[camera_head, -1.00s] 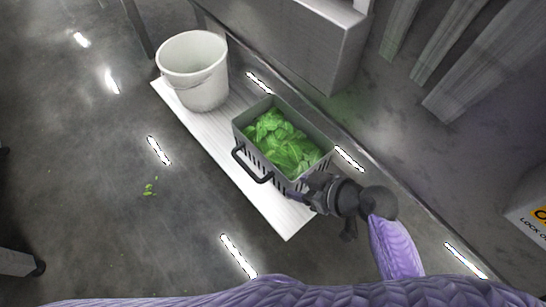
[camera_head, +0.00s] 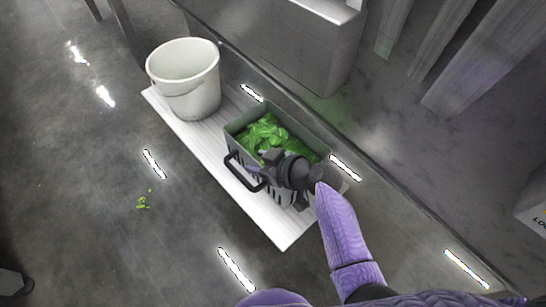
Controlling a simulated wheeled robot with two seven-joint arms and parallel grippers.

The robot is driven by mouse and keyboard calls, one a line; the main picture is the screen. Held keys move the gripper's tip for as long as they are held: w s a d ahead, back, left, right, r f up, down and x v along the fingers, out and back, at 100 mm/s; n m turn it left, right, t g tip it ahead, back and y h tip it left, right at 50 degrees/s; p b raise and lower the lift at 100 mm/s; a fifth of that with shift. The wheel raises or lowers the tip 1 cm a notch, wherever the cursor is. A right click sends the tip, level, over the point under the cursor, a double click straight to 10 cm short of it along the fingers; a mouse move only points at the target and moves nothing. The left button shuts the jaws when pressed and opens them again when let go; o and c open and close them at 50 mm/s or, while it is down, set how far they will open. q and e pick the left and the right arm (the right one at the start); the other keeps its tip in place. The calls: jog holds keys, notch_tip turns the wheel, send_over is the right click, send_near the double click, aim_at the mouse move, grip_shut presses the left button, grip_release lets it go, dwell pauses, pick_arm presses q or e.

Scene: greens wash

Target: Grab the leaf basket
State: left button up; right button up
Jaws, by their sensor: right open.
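The leaf basket (camera_head: 233,131) is a grey slotted bin with a dark handle on its left side, filled with green leaves (camera_head: 264,133). It stands on a white board (camera_head: 219,177) on the floor. My right gripper (camera_head: 268,160) is open over the near part of the basket and hides some of the leaves and the near end. I cannot tell whether its fingers touch the basket. My left gripper is not in view.
A white bucket (camera_head: 187,82) stands on the board behind and left of the basket. A grey wall or cabinet (camera_head: 290,40) rises beyond. A few leaf scraps (camera_head: 142,202) lie on the open floor to the left.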

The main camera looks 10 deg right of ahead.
grip_shut()
dwell(1.4)
